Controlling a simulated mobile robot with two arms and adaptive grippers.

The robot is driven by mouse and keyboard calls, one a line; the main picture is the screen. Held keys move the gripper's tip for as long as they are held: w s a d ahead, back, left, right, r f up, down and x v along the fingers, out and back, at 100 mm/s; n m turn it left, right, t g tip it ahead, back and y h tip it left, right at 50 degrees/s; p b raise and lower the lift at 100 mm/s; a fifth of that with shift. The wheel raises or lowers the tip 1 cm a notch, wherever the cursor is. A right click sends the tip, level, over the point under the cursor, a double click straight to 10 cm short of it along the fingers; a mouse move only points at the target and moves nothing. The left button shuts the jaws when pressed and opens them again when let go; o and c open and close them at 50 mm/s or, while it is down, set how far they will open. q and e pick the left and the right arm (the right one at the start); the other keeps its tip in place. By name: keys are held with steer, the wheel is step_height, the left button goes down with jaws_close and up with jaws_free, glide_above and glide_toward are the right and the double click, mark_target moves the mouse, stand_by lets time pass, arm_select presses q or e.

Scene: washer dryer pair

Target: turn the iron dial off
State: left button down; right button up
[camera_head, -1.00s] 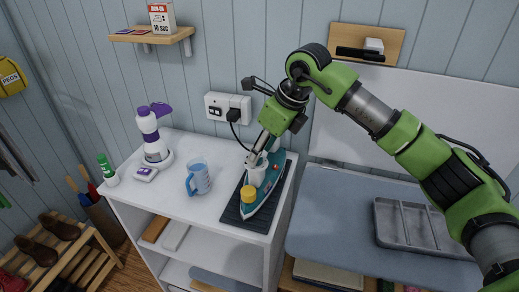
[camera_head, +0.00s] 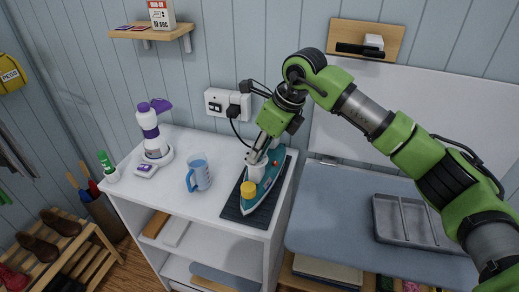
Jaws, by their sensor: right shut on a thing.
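A teal and white iron (camera_head: 267,190) with a yellow cap at its front lies on a dark ribbed mat (camera_head: 234,210) on the white cabinet top. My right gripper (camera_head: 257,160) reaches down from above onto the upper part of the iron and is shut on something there. The fingers hide the spot, so the dial itself cannot be made out. My left gripper is not in view.
A blue measuring jug (camera_head: 199,176) stands left of the mat, with a purple and white steamer (camera_head: 151,135) further left. A wall socket (camera_head: 228,104) with a black plug is behind the iron. A blue ironing board (camera_head: 340,215) with a grey tray (camera_head: 412,222) is at right.

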steer(key=shift+w+n+g+b, duration=0.15)
steer(key=shift+n+g+b, duration=0.25)
steer(key=shift+n, duration=0.7)
steer(key=n+g, duration=0.1)
steer(key=n, duration=0.1)
steer(key=shift+w+r+n+y, duration=0.1)
steer(key=shift+n+y, duration=0.3)
steer(key=n+g+p, duration=0.1)
steer(key=n, duration=0.1)
steer(key=shift+w+r+n, duration=0.1)
steer(key=shift+n, duration=0.2)
steer(key=shift+w+n+g+p, duration=0.15)
steer(key=shift+n+g+p, duration=0.65)
steer(key=shift+n, duration=1.1)
steer(key=o, duration=1.1)
steer(key=shift+o, duration=0.2)
